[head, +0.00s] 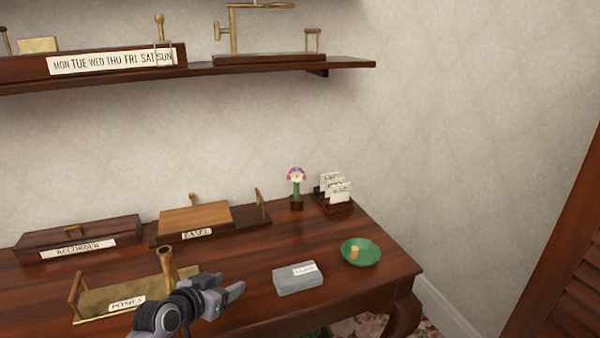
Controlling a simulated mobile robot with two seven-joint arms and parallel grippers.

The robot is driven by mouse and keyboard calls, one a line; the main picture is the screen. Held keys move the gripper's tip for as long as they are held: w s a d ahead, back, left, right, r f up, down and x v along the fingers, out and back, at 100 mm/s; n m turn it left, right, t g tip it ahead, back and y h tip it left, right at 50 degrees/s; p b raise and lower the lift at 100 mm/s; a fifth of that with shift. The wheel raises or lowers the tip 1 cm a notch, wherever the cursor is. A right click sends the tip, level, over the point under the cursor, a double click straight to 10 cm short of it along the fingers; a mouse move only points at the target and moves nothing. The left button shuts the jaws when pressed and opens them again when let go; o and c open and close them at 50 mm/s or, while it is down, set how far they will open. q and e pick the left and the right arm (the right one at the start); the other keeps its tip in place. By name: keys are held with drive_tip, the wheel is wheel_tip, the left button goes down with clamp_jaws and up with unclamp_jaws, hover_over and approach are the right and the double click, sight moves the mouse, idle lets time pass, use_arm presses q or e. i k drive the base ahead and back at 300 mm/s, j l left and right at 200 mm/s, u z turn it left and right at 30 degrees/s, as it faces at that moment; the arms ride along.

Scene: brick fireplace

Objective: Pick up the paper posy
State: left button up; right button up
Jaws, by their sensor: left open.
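A brass tray (92,301) labelled POSIES, with an upright brass tube (167,264), is left of the gripper. My right gripper is not in view.
A rack of cards (335,190) stands just right of the posy. A green dish (372,258) holding a small tan piece and a grey box (298,279) are nearer. The easel box (195,218) and recorder box (75,240) are left. A shelf (340,64) hangs above.

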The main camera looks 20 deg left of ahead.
sight(298, 174)
drive_tip(key=i, duration=1.35)
